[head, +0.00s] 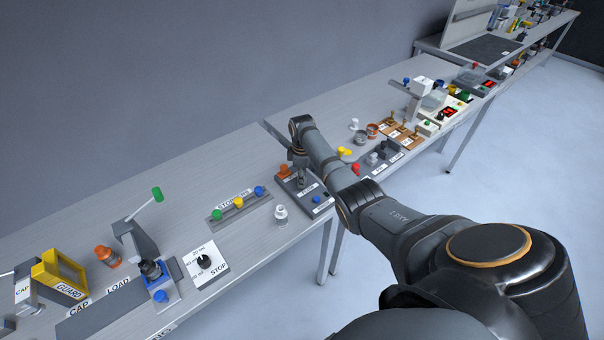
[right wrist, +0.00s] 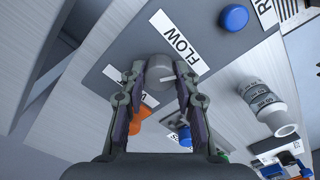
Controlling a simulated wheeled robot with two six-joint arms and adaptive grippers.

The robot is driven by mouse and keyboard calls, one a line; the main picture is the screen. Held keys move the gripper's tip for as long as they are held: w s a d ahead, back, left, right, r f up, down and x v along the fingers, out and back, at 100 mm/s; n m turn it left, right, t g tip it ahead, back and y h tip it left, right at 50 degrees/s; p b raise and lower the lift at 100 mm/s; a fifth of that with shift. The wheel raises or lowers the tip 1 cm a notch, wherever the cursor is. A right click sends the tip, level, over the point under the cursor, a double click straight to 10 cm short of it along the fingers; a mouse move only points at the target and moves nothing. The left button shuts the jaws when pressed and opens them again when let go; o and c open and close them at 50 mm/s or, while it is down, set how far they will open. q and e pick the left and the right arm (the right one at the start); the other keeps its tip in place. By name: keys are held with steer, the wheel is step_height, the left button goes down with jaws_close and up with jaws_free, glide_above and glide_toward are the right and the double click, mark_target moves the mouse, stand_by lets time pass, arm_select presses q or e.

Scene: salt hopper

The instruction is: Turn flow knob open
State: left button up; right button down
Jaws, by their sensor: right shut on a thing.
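The flow knob (right wrist: 160,68) is a grey round knob on a dark grey panel, beside a white FLOW label (right wrist: 175,40) in the right wrist view. My right gripper (right wrist: 160,82) has its two fingers on either side of this knob and is shut on it. In the head view my right gripper (head: 301,182) points down onto the dark panel (head: 320,208), and the knob is mostly hidden by it. The knob's exact turn angle is hard to tell. My left gripper is not in view.
A blue button (right wrist: 233,17) and an orange part (head: 284,171) sit on the same panel. A white-grey bottle (head: 281,214) stands to its left, near the STOPPERS rack (head: 240,206). A red knob (head: 356,168) and yellow part lie to the right. Bare table lies behind.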

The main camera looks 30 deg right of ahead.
steer(key=m+p, duration=0.2)
steer(key=m, duration=0.3)
steer(key=shift+r+m, duration=0.1)
steer(key=shift+m, duration=0.2)
steer(key=m+p, duration=0.1)
steer(key=m, duration=0.2)
steer(key=shift+m+p, duration=0.35)
steer(key=shift+m, duration=1.35)
steer(key=c, duration=1)
jaws_free()
